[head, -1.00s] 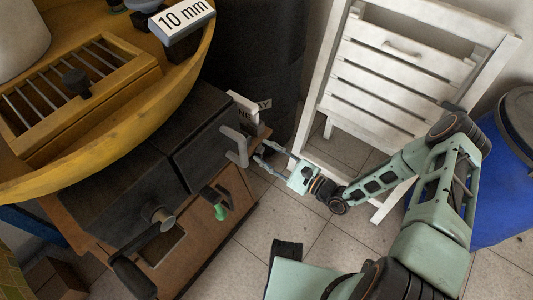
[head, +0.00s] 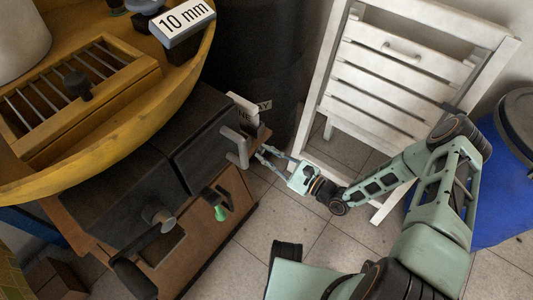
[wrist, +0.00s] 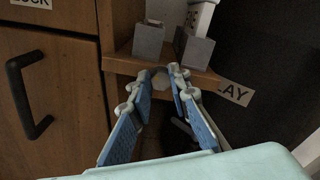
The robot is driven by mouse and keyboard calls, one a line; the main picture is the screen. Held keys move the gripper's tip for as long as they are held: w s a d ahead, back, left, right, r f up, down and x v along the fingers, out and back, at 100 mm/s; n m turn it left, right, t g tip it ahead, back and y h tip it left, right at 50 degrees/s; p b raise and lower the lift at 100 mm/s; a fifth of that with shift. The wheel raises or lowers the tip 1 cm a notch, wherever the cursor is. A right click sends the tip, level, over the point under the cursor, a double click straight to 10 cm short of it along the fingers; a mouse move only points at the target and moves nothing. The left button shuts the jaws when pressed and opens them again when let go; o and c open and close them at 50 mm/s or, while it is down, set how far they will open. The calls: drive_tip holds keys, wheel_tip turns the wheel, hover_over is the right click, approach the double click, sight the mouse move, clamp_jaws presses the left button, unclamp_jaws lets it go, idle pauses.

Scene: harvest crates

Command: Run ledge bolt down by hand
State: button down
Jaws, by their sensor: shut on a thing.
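The ledge (wrist: 120,64) is a small wooden shelf on the side of the brown cabinet; in the head view it (head: 262,137) is partly covered by grey brackets. A grey, rounded bolt head (wrist: 161,80) shows at the ledge's front edge in the wrist view, between my fingertips. My gripper (wrist: 165,74) reaches in from below and is shut on the bolt. In the head view my gripper (head: 263,152) is at the ledge, and the bolt is too small or hidden to make out there. The bolt's shank and its depth cannot be seen.
Two grey blocks (wrist: 148,38) stand on the ledge. A cabinet door with a black handle (wrist: 28,100) is at the left. A dark drum (head: 265,60) stands behind the ledge. A white folding chair (head: 390,90) and blue bin (head: 500,200) are at the right.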

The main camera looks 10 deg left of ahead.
drive_tip(key=m+p, duration=0.1)
drive_tip(key=m, duration=0.4)
drive_tip(key=shift+w+d, duration=0.1)
drive_tip(key=m, duration=0.5)
drive_tip(key=shift+w+m, duration=0.1)
drive_tip(key=shift+m, duration=0.3)
drive_tip(key=m, duration=0.5)
drive_tip(key=shift+d+f, duration=0.1)
drive_tip(key=shift+f, duration=0.1)
drive_tip(key=m, duration=0.8)
drive_tip(key=m+b, duration=0.1)
drive_tip(key=m, duration=0.3)
drive_tip(key=shift+f, duration=0.25)
drive_tip(key=shift+f+m+b, duration=0.1)
drive_tip(key=shift+m+b, duration=0.65)
drive_tip(key=shift+m, duration=5.95)
